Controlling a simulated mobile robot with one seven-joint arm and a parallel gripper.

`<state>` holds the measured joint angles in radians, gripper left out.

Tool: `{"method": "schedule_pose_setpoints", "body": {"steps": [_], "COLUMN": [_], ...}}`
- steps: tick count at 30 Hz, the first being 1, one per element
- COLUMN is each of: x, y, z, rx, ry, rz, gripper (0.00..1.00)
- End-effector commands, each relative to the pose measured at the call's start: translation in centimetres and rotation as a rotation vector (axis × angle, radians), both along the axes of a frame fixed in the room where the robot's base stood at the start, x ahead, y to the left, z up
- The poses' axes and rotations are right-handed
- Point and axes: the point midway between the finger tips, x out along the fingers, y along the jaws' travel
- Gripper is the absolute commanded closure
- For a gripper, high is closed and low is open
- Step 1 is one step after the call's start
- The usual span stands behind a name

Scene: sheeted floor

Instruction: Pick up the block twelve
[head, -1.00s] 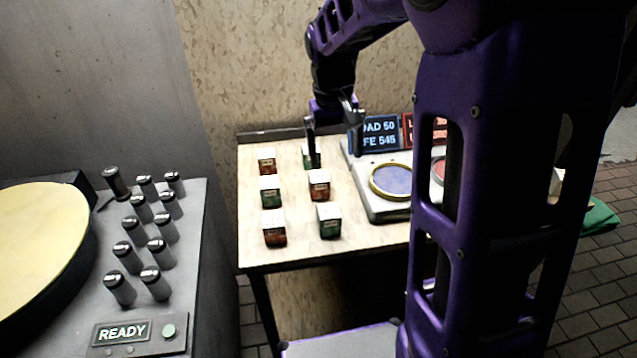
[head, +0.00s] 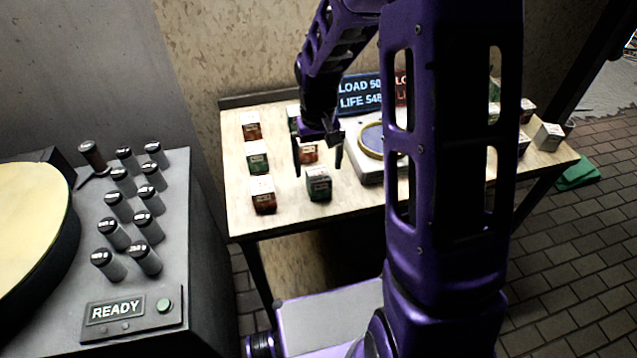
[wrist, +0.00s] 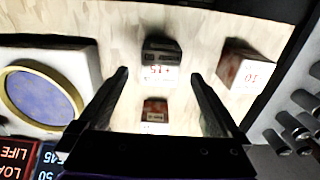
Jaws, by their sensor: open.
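Small red and green blocks with white labelled tops stand in two columns on the wooden table. My gripper (head: 318,168) is open and empty above the right column, its fingers apart. The front green block (head: 319,184) is just ahead of the fingers, and in the wrist view this dark block (wrist: 161,62) sits between and beyond the fingertips. A red block (head: 309,154) is partly behind the gripper. The front red block (head: 263,195) stands to the left and shows in the wrist view (wrist: 245,68). The labels are inverted and blurred; I cannot tell which is twelve.
A scale-like device with a gold-rimmed blue dish (head: 372,140) and a LOAD/LIFE display (head: 360,92) stands right of the blocks. A grey console (head: 130,300) with several dark cylinders is at left. My arm hides part of the table.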

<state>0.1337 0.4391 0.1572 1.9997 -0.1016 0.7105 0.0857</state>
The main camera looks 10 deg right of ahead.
Motion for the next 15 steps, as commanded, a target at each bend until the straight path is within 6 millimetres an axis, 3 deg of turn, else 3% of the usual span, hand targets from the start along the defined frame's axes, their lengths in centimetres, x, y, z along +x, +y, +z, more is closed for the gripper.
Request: {"method": "schedule_pose_setpoints", "body": {"steps": [9,15], "x": [-0.7,-0.6], "y": [0.0,0.0], "z": [-4.2,-5.2], "rx": [0.000,0.000], "ry": [0.003,-0.001], "rz": [0.000,-0.001], "gripper": [0.00,0.00]}}
